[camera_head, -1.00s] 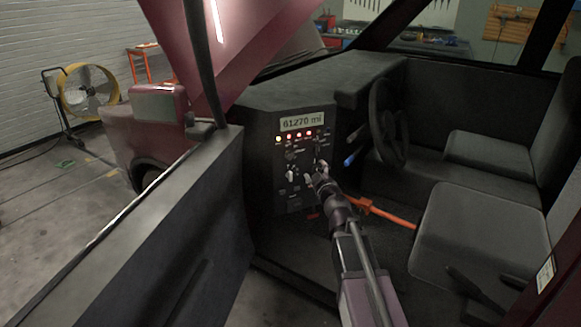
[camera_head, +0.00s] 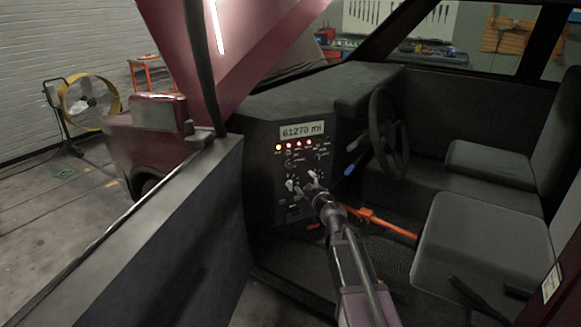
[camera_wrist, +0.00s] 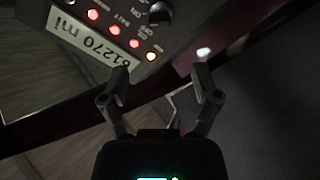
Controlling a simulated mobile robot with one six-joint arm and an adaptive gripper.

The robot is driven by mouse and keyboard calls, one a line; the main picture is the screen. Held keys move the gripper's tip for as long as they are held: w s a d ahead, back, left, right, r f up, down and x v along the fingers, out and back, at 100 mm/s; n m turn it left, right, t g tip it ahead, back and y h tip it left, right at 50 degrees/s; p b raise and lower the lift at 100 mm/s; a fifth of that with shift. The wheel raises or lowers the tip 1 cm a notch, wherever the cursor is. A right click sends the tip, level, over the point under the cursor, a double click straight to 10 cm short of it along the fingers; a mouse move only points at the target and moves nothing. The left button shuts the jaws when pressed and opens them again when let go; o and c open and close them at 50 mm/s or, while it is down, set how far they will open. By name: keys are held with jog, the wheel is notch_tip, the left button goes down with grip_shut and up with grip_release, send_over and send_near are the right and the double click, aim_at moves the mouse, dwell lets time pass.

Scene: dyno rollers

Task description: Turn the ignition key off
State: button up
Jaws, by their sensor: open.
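The dashboard panel (camera_head: 266,178) is dark, with a mileage display (camera_head: 302,130) reading 61270 mi and a row of lit red and amber lights (camera_head: 289,145) below it. My gripper (camera_head: 312,182) is in front of the lower part of the panel, among small controls. In the wrist view my gripper (camera_wrist: 161,80) is open, with nothing visible between its two fingers. The panel appears upside down there, with the display (camera_wrist: 88,45), lit lights (camera_wrist: 115,30) and a black knob (camera_wrist: 160,12) beyond the fingertips. I cannot make out which control is the ignition key; the gripper may cover it.
The open car door (camera_head: 180,235) stands to the left. The steering wheel (camera_head: 388,135) with a blue-tipped stalk (camera_head: 354,144) and the seats (camera_head: 480,240) are to the right. An orange bar (camera_head: 385,224) lies low beside my arm.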

aim_at(293, 168)
jog(key=x, duration=1.2)
grip_shut()
